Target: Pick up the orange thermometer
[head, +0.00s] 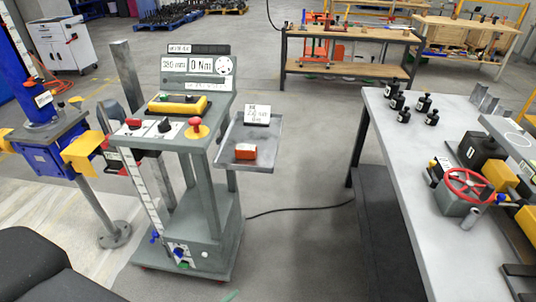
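A small orange, box-shaped device (246,152) lies on a grey side tray (262,163). It is the only small orange item I see on the test cart, and it fits the orange thermometer, though its details are too small to read. A white label card (257,115) stands behind it at the back of the tray. The tray sticks out from the right side of the grey cart (205,235). Neither of my grippers shows in the head view, and nothing touches the orange device.
The cart top carries a yellow device (178,105), a red knob (195,122) and a display panel (198,66). A blue machine (62,145) stands left. A grey table (400,155) with black weights and a red handwheel (469,184) stands right. Floor between cart and table is open, crossed by a black cable (300,208).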

